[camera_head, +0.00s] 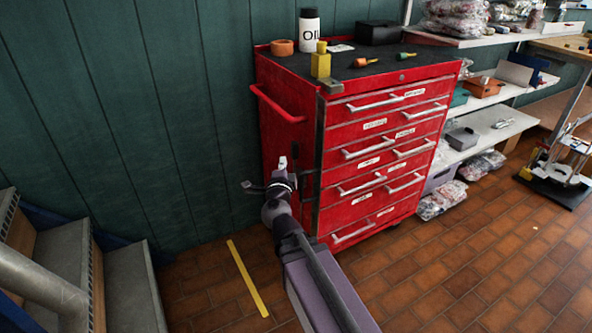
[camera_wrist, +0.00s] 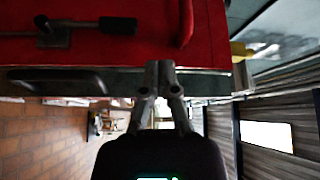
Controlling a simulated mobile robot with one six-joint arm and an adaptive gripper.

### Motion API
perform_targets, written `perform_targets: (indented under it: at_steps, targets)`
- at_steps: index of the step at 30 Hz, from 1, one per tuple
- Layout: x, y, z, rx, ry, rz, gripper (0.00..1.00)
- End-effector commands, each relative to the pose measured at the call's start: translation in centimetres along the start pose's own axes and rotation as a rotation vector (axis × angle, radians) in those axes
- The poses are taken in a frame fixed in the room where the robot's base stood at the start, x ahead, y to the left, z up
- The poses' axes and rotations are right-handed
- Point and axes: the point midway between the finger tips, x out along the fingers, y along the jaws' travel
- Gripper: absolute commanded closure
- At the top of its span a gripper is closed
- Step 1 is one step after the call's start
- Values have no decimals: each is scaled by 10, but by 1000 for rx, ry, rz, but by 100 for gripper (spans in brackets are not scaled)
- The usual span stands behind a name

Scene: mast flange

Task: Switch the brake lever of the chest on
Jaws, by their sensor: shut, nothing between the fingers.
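The red tool chest (camera_head: 372,150) stands against the green wall in the head view; its red side panel (camera_wrist: 120,52) fills the top of the wrist view. A lever with a black grip (camera_wrist: 118,25) is mounted on that panel, apparently the brake lever. Its dark grip (camera_head: 293,153) shows small beside my gripper in the head view; its base there is hidden. My gripper (camera_head: 282,163) is in front of the chest's side. In the wrist view my gripper (camera_wrist: 159,66) has its fingertips together and empty, apart from the grip and to its lower right.
A red push handle (camera_head: 275,104) sticks out above the lever. A dark upright bar (camera_head: 319,150) runs along the chest's corner, with a dark handle (camera_wrist: 60,81) on it. Grey steps (camera_head: 82,272) stand at left. Tiled floor near the yellow strip (camera_head: 247,278) is clear.

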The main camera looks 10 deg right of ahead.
Motion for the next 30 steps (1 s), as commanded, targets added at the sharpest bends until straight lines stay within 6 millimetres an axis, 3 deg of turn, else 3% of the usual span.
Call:
perform_targets:
  at_steps: [1,3,9,30]
  targets:
    - [-3,20,-2,30,42,15,100]
    - [-5,32,-8,67,97,37,100]
    - [-12,54,-19,129,198,82,100]
    - [-5,58,-24,142,222,93,100]
